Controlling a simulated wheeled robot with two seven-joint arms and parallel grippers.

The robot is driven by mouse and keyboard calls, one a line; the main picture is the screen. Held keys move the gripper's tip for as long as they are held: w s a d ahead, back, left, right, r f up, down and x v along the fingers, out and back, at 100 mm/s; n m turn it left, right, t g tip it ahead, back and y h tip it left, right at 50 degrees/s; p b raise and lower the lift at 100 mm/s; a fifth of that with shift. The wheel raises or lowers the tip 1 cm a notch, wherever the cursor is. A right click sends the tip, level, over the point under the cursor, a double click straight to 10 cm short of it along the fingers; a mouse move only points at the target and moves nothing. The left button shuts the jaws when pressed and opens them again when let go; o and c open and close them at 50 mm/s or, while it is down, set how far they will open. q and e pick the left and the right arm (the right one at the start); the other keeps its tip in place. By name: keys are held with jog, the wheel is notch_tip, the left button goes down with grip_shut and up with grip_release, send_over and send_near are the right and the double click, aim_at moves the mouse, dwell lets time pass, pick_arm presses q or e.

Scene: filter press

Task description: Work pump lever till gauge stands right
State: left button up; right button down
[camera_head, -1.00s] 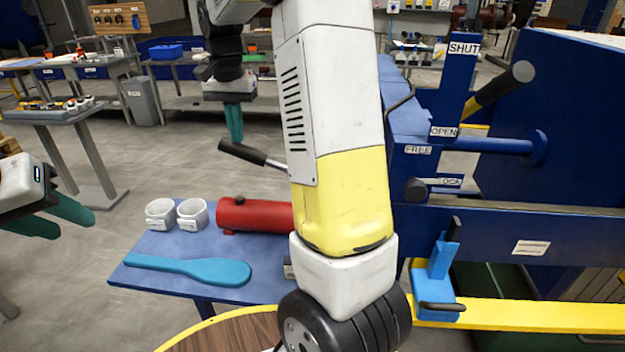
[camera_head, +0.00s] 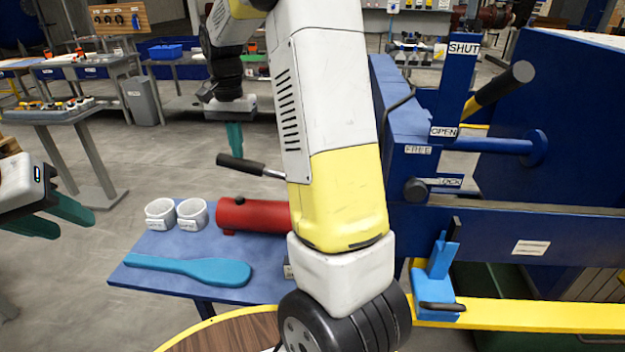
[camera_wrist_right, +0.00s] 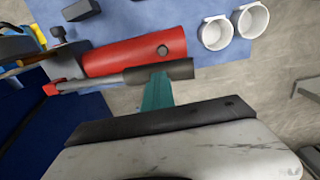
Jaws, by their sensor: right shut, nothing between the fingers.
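The pump lever has a dark grip (camera_head: 241,164) and a metal rod that runs right, behind my right arm, in the head view. Its grip also shows in the right wrist view (camera_wrist_right: 165,70), beside a red cylinder (camera_wrist_right: 135,52). My right gripper (camera_head: 235,145) is shut and empty, its teal fingertips right above the grip. In the right wrist view the fingertips (camera_wrist_right: 157,85) meet the grip's edge and seem to touch it. My left gripper (camera_head: 52,218) hangs open and empty at the left edge. I see no gauge face; my right arm hides part of the press.
A blue table (camera_head: 180,243) holds two white cups (camera_head: 176,214), a teal paddle (camera_head: 190,268) and the red cylinder. The blue press frame (camera_head: 560,220) with its labelled levers fills the right. Floor left of the table is clear.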

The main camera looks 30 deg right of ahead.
jog(key=r, duration=0.5)
jog(key=shift+s+d, duration=0.2)
jog(key=shift+d, duration=0.05)
jog(key=shift+f, duration=0.2)
jog(key=f, duration=0.4)
jog(key=a+f, duration=0.1)
jog(key=f, duration=0.2)
jog(key=shift+w, duration=0.3)
jog(key=r, duration=0.5)
jog(key=d+r, duration=0.1)
jog(key=r, duration=0.1)
jog(key=shift+s+r, duration=0.15)
jog(key=shift+s, duration=0.15)
